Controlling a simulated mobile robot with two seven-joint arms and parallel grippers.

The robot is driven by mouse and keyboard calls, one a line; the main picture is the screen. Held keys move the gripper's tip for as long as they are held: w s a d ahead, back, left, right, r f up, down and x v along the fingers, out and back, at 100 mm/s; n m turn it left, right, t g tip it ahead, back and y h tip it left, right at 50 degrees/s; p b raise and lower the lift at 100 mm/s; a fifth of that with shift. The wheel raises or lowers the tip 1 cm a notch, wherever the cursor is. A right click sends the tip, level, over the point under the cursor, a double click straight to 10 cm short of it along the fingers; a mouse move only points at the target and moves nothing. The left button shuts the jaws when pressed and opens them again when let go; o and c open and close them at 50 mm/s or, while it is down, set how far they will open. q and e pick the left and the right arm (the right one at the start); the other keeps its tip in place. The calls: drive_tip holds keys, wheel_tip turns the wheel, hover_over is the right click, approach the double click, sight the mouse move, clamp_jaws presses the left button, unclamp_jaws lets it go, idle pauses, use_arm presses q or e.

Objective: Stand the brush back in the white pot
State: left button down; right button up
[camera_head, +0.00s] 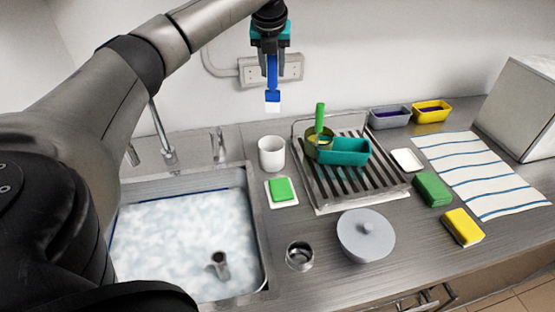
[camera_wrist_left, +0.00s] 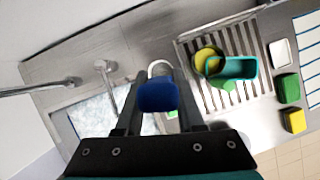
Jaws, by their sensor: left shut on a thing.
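My left gripper (camera_head: 271,62) is high above the counter and shut on the brush (camera_head: 272,95), which has a blue handle and white bristles pointing down. The brush hangs upright in the air, apart from everything below. The white pot (camera_head: 271,153) stands on the counter right of the sink, below the brush. In the left wrist view the blue brush end (camera_wrist_left: 158,96) is between the fingers and hides most of the pot; only the pot's pale rim (camera_wrist_left: 159,66) shows behind it. My right gripper is in neither view.
A sink (camera_head: 190,240) with foamy water lies left. A green sponge on a white dish (camera_head: 284,204) is in front of the pot. A dish rack (camera_head: 392,185) with a teal tub (camera_head: 345,152) stands right of it. A grey lidded bowl (camera_head: 366,236) and faucet (camera_head: 166,150) are nearby.

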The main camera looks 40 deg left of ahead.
use_arm(q)
drive_tip(key=shift+w+a+r+m, duration=0.1)
drive_tip(key=shift+a+r+m, duration=0.1)
drive_tip(key=shift+a+m, duration=0.2)
wheel_tip(320, 180, down, 20)
drive_tip(key=b, duration=0.1)
drive_tip(key=shift+b, duration=0.3)
drive_tip(key=c, duration=0.5)
unclamp_jaws()
drive_tip(key=p+v, duration=0.1)
drive_tip(key=v, duration=1.1)
drive_tip(key=shift+a+r+p, duration=0.1)
drive_tip(key=shift+a+p, duration=0.05)
drive_tip(key=shift+p, duration=0.25)
